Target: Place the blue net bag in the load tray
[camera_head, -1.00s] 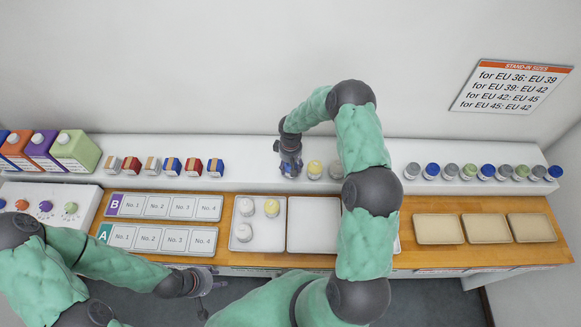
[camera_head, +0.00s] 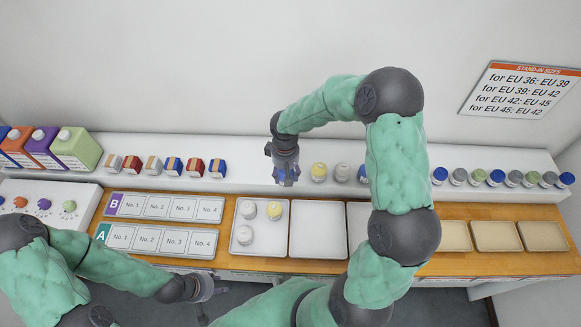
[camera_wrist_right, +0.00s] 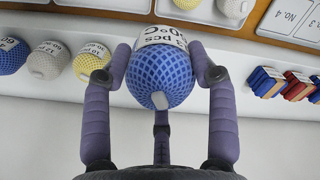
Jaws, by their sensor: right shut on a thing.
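The blue net bag (camera_wrist_right: 160,78) is round, with a white label, and sits between the fingers of my right gripper (camera_wrist_right: 160,75) in the right wrist view. In the head view my right gripper (camera_head: 285,178) points down over the white shelf, and little of the bag shows there. A white tray (camera_head: 240,250) on the wooden counter holds white and yellow bags. An empty white tray (camera_head: 318,230) is to its right. I cannot tell which is the load tray. My left gripper (camera_head: 210,296) is low at the counter's front, fingers apart and empty.
A yellow bag (camera_head: 319,172) and a white bag (camera_head: 343,172) stand on the shelf (camera_head: 250,150) right of my right gripper. Numbered boards (camera_head: 165,207) lie left of the trays. Beige trays (camera_head: 497,236) lie at right. My right arm hides part of the counter.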

